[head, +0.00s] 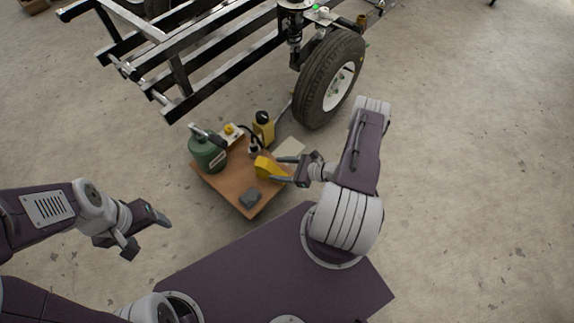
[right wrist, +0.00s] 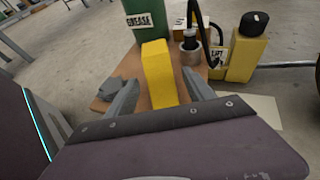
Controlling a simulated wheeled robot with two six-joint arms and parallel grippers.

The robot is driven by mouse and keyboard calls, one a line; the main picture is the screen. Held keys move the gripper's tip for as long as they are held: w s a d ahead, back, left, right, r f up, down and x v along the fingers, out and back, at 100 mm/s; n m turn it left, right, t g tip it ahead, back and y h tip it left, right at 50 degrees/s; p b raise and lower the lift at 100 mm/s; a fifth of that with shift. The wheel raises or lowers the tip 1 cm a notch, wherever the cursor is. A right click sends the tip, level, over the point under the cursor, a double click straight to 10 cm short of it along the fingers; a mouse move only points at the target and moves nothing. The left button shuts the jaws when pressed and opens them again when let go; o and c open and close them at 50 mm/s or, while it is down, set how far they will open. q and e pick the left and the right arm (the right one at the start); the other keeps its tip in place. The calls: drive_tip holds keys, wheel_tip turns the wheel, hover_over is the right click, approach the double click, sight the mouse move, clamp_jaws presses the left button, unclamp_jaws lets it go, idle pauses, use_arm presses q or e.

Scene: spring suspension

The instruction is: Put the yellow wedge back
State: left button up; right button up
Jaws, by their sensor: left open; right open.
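The yellow wedge (head: 268,168) sits on the right part of a brown board (head: 226,188) on the floor. My right gripper (head: 284,169) is open at the wedge, with its fingers reaching from the right. In the right wrist view the wedge (right wrist: 158,72) stands between the two spread fingers of the right gripper (right wrist: 160,100). Gaps show on both sides, so the fingers do not seem to press on it. My left gripper (head: 146,234) is open and empty over the floor at the left, away from the board.
A green grease container (head: 207,153) stands on the board's left side, and a dark grey block (head: 249,198) lies near its front. A yellow bottle (head: 264,128) with a black cap stands behind. A wheel (head: 328,78) and metal frame (head: 190,65) lie beyond.

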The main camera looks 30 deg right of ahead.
use_arm(q)
drive_tip(key=shift+r+p, duration=0.45)
drive_tip(key=shift+r, duration=0.35)
use_arm(e)
drive_tip(key=s+a+r+n+g+h, duration=0.2)
drive_tip(key=s+r+n+g+h, duration=0.1)
drive_tip(key=r+n, duration=0.5)
drive_tip(key=s+a+r+n+g+h, duration=0.1)
drive_tip(key=s+r+n+g+h, duration=0.2)
drive_tip(key=r+n, duration=0.6)
drive_tip(key=s+a+r+n+g+h, duration=0.2)
drive_tip(key=s+r+n+g+h, duration=0.1)
drive_tip(key=r+n, duration=0.6)
drive_tip(key=shift+s+a+n, duration=0.3)
drive_tip(key=shift+s+n, duration=0.3)
drive_tip(key=shift+n, duration=0.1)
use_arm(q)
drive_tip(key=shift+r, duration=0.1)
wheel_tip(320, 180, up, 47)
drive_tip(key=p, duration=4.6)
drive_tip(key=shift+f+p, duration=0.2)
drive_tip(key=shift+p, duration=0.15)
use_arm(e)
wheel_tip(320, 180, up, 47)
drive_tip(key=shift+f, duration=0.2)
